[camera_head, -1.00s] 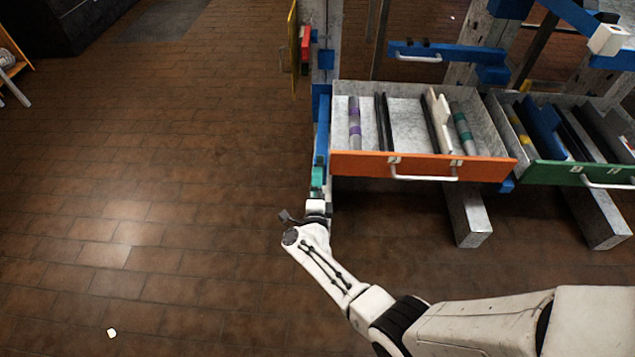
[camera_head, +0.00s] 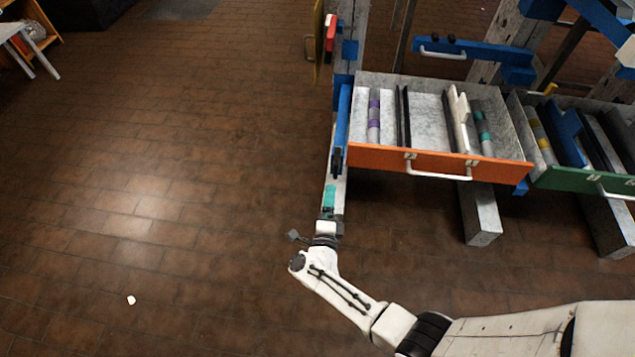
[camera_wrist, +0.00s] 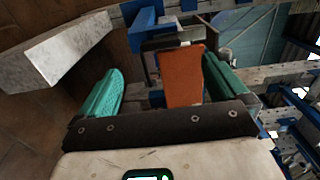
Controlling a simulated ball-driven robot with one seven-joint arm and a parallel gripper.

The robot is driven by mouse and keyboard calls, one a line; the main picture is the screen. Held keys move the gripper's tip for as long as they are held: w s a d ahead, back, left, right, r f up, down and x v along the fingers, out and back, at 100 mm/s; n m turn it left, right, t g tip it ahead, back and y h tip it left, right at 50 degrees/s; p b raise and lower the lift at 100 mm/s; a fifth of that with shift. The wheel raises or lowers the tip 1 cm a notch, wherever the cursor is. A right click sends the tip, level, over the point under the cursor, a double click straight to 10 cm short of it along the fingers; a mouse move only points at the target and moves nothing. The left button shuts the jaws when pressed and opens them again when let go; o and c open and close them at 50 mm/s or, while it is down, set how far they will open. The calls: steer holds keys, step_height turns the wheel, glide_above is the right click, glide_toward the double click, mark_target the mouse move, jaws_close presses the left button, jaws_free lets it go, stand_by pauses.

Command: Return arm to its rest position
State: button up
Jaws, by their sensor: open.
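My arm reaches in from the lower right of the head view, bent at a white elbow-like joint. My gripper (camera_head: 329,196) has teal fingers and sits just below and left of the open orange-fronted drawer (camera_head: 440,161). In the wrist view my gripper (camera_wrist: 165,88) is open, with the two teal fingers wide apart and nothing held. An orange panel (camera_wrist: 182,77), seemingly the drawer front seen end-on, shows beyond and between the fingers. I cannot tell its exact distance from them.
The orange-fronted drawer holds several rods and bars and has a white handle (camera_head: 438,174). A green-fronted drawer (camera_head: 585,181) stands open to its right. Grey beams (camera_head: 481,215) jut out below. The tiled floor at left is clear except a small white piece (camera_head: 131,300).

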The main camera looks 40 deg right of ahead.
steer(key=w+a+r+n+t+y, duration=0.3)
steer(key=w+n+t+y, duration=0.1)
steer(key=w+n+y, duration=0.15)
steer(key=s+a+r+n+g+y, duration=0.1)
steer(key=a+n+y, duration=0.5)
steer(key=n, duration=0.1)
steer(key=s+a+r+n+g+y, duration=0.1)
steer(key=s+a+r+n+y, duration=0.1)
steer(key=a+n+y, duration=0.5)
steer(key=s+d+r+n+g+h, duration=0.2)
steer(key=s+n+g, duration=0.15)
steer(key=s, duration=0.55)
steer(key=s+d+r+n+g+h, duration=0.1)
steer(key=s+d+r+n+g, duration=0.15)
steer(key=s+g, duration=0.4)
steer(key=s+d+r+n+g+h, duration=0.1)
steer(key=s+d+n+g+h, duration=0.15)
steer(key=s, duration=0.85)
step_height(320, 180, up, 25)
steer(key=y+p, duration=0.1)
steer(key=p, duration=2.4)
steer(key=shift+w+d, duration=0.15)
steer(key=shift+w, duration=0.15)
steer(key=shift+t, duration=0.25)
